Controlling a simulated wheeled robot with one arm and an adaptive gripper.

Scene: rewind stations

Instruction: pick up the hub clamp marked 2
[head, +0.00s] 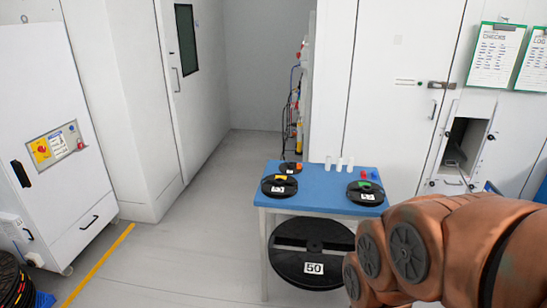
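Three black round clamps stand on a small blue-topped table (323,180). The front left clamp (268,185) has a yellow handle and a white label. The right clamp (356,190) has green and red parts on top and a white label. The back clamp (284,168) is smaller in view and has an orange part on top. The labels are too small for me to read surely, so I cannot tell which clamp is marked 2. My arm, rust-orange, fills the lower right, in front of the table's right side. My gripper is out of view.
A big black reel (285,266) labelled 50 sits under the table. Small white cylinders (339,163) stand along the table's back edge. White cabinets (399,75) rise behind. Open floor (185,250) lies left of the table, with a yellow line. Black reels (14,282) are at lower left.

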